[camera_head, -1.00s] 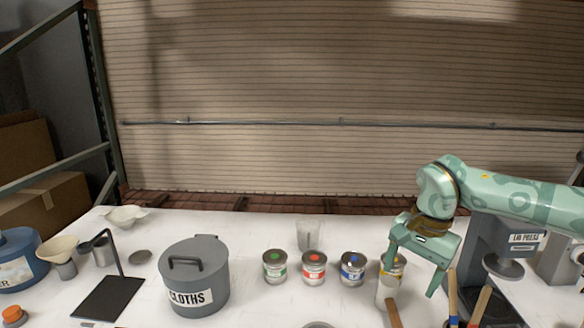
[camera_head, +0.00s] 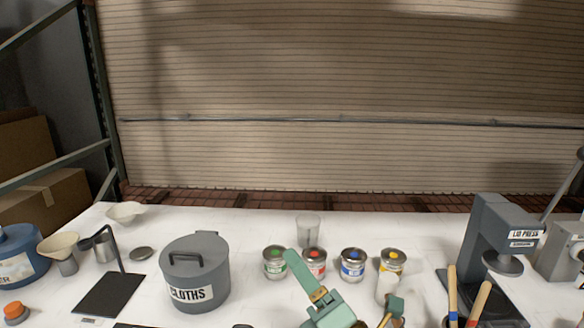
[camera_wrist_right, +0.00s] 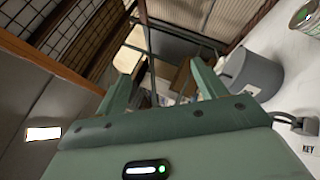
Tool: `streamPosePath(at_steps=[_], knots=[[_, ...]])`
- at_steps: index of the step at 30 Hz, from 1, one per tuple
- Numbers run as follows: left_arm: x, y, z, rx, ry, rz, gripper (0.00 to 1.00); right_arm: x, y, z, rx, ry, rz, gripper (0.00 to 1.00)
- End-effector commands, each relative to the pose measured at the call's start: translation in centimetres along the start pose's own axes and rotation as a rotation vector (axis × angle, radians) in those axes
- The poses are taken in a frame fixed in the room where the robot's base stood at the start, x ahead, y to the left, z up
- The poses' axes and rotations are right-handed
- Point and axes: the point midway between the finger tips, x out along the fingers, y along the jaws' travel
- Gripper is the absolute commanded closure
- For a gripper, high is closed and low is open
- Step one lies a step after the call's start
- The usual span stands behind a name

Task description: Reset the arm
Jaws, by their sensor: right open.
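My right gripper (camera_wrist_right: 165,68) is open and empty in the wrist view, with its two green fingers apart. In the head view, green parts of my right arm and gripper (camera_head: 326,300) show low at the bottom edge, in front of the red-marked can (camera_head: 315,264). Most of that arm is below the picture. My left gripper is not in view.
The grey CLOTHS bin (camera_head: 194,272) stands to the left; it also shows in the wrist view (camera_wrist_right: 252,76). Green (camera_head: 275,263), blue (camera_head: 352,266) and yellow (camera_head: 393,262) marked cans stand in a row. The lid press (camera_head: 492,240) is at right.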

Motion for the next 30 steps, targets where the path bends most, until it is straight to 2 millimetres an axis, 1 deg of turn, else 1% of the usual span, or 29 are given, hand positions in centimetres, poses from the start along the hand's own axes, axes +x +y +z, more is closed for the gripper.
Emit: streamPosePath(at_steps=[1, 2, 3, 5, 6, 7, 8, 9, 11, 12, 14, 15, 17, 18, 22, 24, 26, 27, 29, 30], knots=[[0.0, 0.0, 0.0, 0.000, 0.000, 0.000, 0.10, -2.8, -3.2, 2.1, 0.185, -0.142, -0.160, 0.30], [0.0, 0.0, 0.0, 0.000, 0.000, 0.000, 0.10, -4.5, -5.0, 3.2, 0.280, -0.224, -0.246, 0.30], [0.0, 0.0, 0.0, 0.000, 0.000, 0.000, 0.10, -7.2, -7.4, 4.4, 0.393, -0.327, -0.356, 0.30], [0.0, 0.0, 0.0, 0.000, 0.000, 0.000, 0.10, -11.4, -10.3, 5.5, 0.533, -0.470, -0.502, 0.30], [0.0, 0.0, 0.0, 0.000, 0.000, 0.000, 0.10, -14.1, -11.9, 5.9, 0.607, -0.554, -0.587, 0.30], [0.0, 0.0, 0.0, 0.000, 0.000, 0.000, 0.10, -16.1, -12.9, 6.1, 0.652, -0.612, -0.643, 0.30], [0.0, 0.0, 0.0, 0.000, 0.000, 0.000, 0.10, -17.9, -13.7, 6.2, 0.692, -0.665, -0.693, 0.30], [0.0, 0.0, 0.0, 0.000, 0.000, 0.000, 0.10, -20.3, -14.5, 6.3, 0.737, -0.731, -0.757, 0.30], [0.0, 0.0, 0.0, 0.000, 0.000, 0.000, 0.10, -23.5, -15.5, 6.2, 0.789, -0.817, -0.838, 0.30], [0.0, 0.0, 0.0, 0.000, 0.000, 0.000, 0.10, -25.5, -15.9, 6.2, 0.818, -0.871, -0.886, 0.30], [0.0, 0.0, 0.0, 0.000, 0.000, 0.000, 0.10, -28.3, -16.3, 6.0, 0.853, -0.946, -0.952, 0.30], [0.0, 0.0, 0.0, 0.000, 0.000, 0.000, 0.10, -30.1, -16.5, 5.9, 0.872, -0.993, -0.994, 0.30], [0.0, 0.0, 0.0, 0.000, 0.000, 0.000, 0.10, -32.6, -16.6, 5.7, 0.894, -1.059, -1.052, 0.30], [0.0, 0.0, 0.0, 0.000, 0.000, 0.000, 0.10, -34.2, -16.5, 5.5, 0.908, -1.102, -1.088, 0.30], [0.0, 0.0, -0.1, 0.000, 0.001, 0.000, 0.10, -39.2, -16.0, 4.9, 0.933, -1.238, -1.200, 0.30], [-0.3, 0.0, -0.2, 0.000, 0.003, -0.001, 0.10, -39.0, -18.8, 3.3, 0.964, -1.211, -1.226, 0.30], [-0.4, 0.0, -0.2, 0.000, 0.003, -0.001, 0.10, -39.4, -20.7, 1.9, 0.988, -1.200, -1.251, 0.30], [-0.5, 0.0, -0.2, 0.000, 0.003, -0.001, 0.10, -39.8, -22.0, 1.0, 1.005, -1.193, -1.269, 0.30], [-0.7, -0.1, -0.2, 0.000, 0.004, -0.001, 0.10, -40.4, -23.9, -0.6, 1.034, -1.184, -1.296, 0.30], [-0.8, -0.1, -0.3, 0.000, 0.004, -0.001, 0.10, -41.0, -25.2, -1.7, 1.053, -1.179, -1.315, 0.30]])
